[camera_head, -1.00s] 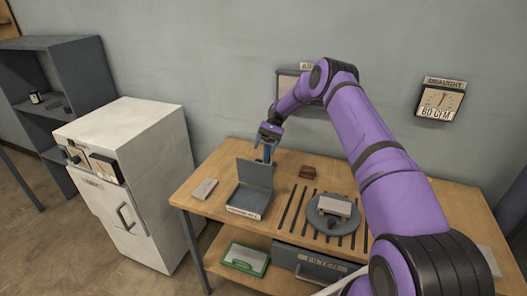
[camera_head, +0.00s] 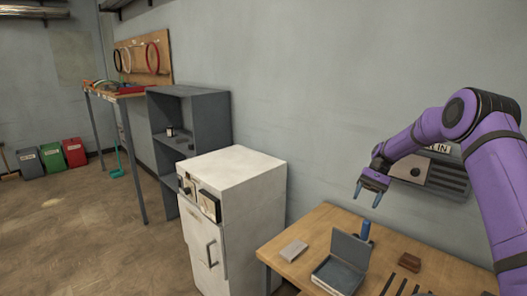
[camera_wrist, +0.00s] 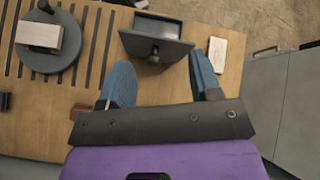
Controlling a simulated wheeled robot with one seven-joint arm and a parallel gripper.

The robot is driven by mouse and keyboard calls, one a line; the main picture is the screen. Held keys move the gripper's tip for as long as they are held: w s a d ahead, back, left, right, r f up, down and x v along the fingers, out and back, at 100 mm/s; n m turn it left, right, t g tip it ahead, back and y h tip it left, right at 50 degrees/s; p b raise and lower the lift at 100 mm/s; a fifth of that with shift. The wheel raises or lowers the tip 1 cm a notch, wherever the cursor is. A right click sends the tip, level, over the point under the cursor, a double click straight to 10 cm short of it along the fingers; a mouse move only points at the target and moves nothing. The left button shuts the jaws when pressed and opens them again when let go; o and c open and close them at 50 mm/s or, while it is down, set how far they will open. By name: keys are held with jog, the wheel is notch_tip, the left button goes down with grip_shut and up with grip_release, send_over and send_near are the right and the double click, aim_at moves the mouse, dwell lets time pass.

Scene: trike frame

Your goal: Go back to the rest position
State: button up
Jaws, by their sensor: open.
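My gripper (camera_head: 367,195) is raised above the back of the wooden workbench (camera_head: 318,222), near the wall. Its two blue fingers are apart with nothing between them, also in the wrist view (camera_wrist: 160,62). My purple arm reaches in from the right of the head view. Below the gripper, a small blue upright cylinder (camera_head: 365,231) stands behind the raised lid of a grey box (camera_head: 350,249). The gripper is clear of both. In the wrist view the box lid (camera_wrist: 175,48) lies beyond the fingertips.
A white cabinet (camera_head: 244,180) stands left of the bench, with a grey shelf unit (camera_head: 205,112) behind it. A pale flat block (camera_head: 294,249) and a brown block (camera_head: 409,262) lie on the bench. A round grey turntable (camera_wrist: 46,62) holds a light block. The floor at left is open.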

jog(key=s+a+r+n+t+h, duration=0.1)
jog(key=s+a+r+t+h, duration=0.15)
jog(key=s+r, duration=0.8)
jog(key=s+a+r+n+t+h, duration=0.1)
jog(key=s+a+r+t+h, duration=0.2)
jog(key=s+r, duration=0.75)
jog(key=s+r+n+t, duration=0.1)
jog(key=s+t, duration=0.3)
jog(key=s, duration=0.7)
jog(key=s+d+r+n+t+h, duration=0.1)
jog(key=s+r+t, duration=0.1)
jog(key=s, duration=0.9)
jog(key=shift+d+r+t, duration=0.2)
jog(key=shift+d+t, duration=0.1)
jog(key=shift+t, duration=0.55)
